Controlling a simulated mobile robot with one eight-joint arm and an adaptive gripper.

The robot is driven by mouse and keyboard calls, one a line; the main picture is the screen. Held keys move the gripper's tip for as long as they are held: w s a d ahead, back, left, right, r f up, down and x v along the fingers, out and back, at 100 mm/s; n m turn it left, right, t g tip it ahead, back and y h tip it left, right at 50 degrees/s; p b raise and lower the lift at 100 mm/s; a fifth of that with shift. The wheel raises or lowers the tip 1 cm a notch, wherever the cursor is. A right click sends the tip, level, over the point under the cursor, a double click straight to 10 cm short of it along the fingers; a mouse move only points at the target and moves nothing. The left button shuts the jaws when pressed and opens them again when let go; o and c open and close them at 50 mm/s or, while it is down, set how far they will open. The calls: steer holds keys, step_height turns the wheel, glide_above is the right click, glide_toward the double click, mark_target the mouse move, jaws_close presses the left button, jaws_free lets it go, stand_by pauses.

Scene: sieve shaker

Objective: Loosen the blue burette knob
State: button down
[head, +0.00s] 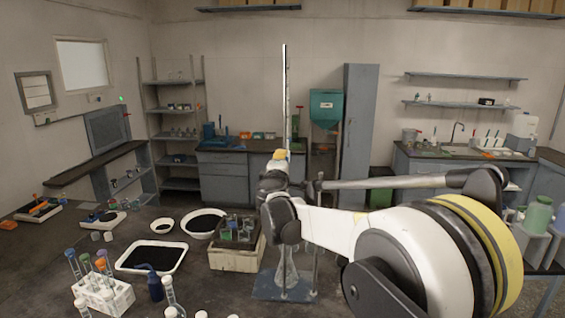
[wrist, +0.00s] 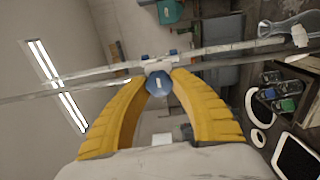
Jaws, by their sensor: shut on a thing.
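The blue burette knob (wrist: 158,83) shows in the wrist view between my gripper's two yellow fingertips. My gripper (wrist: 163,78) is shut on the knob, with a fingertip at each side. In the head view my gripper (head: 280,155) is at the burette's lower part, and the knob is hidden there. The burette (head: 286,100) stands upright in the head view. In the wrist view the burette and its rod run across the picture, just beyond the knob. Whether the knob has turned cannot be told.
A grey stand base (head: 268,290) and a glass flask (head: 288,270) are below the burette. A wooden crate of bottles (head: 236,258) stands just left. A white tray (head: 152,257) and test tube rack (head: 103,298) are farther left on the dark bench.

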steer(key=c, duration=1.1)
jaws_free()
steer(key=shift+o, duration=0.2)
steer(key=shift+s, duration=0.1)
steer(key=s, duration=1.1)
steer(key=shift+s+a, duration=0.2)
steer(key=shift+s, duration=0.2)
